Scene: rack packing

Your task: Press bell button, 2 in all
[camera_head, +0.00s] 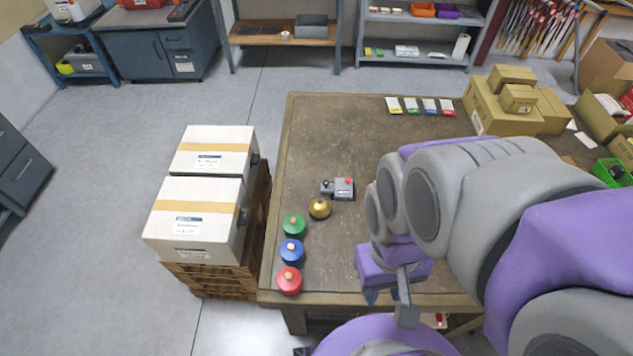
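A gold dome bell (319,208) sits on the brown worktable (335,130), left of my arm.
White boxes (192,220) on a pallet stand left of the table. Cardboard boxes (505,112) fill the back right. The table's middle is mostly clear.

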